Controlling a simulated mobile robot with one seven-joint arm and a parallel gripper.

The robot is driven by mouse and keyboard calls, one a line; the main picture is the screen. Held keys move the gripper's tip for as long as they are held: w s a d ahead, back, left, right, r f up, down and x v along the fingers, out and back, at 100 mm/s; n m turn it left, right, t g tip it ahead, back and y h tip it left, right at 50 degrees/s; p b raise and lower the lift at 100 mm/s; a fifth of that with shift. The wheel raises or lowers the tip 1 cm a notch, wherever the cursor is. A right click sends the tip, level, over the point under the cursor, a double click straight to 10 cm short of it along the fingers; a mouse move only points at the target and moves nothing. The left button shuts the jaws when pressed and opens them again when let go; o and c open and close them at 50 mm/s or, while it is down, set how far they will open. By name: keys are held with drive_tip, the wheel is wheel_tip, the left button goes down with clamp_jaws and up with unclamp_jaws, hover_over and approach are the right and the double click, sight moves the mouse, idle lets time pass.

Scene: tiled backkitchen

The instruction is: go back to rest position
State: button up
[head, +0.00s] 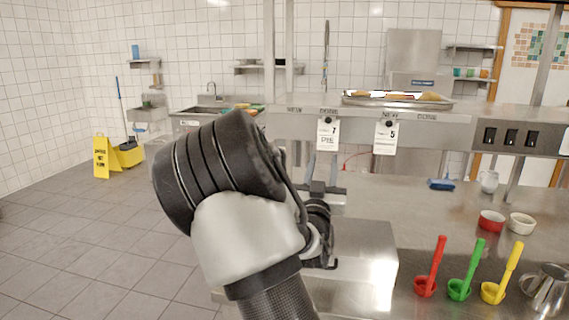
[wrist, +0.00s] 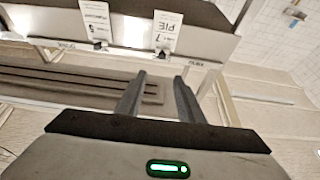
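My gripper (wrist: 160,85) shows in the wrist view with its two fingers apart and nothing between them. In the head view my gripper (head: 323,165) is partly hidden behind my own arm, which fills the middle of the picture. It is raised above the steel counter (head: 420,205), below and in front of the shelf with the hanging tags. The task names no object.
The steel shelf (head: 450,125) carries two tags, PIE (head: 328,135) and another (head: 385,138), and a tray (head: 400,100). Red (head: 430,268), green (head: 467,272) and yellow (head: 503,275) ladles stand at right.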

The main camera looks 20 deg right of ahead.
drive_tip(key=s+a+r+n+g+y+p, duration=0.1)
drive_tip(key=s+a+g+y+p, duration=0.4)
drive_tip(key=a, duration=0.4)
drive_tip(key=s+a+n+g+y+p, duration=0.1)
drive_tip(key=s+a+g+y+p, duration=0.2)
drive_tip(key=s+a+y, duration=0.5)
drive_tip(key=s+a+r+n+g+p, duration=0.1)
drive_tip(key=s+a+n+g, duration=0.1)
drive_tip(key=s, duration=0.7)
drive_tip(key=s+a+n+g+p, duration=0.1)
drive_tip(key=s+a+n+g, duration=0.1)
drive_tip(key=s, duration=0.8)
drive_tip(key=shift+a+r+n+g+p, duration=0.35)
drive_tip(key=shift+a+g, duration=0.25)
drive_tip(key=shift+a, duration=0.6)
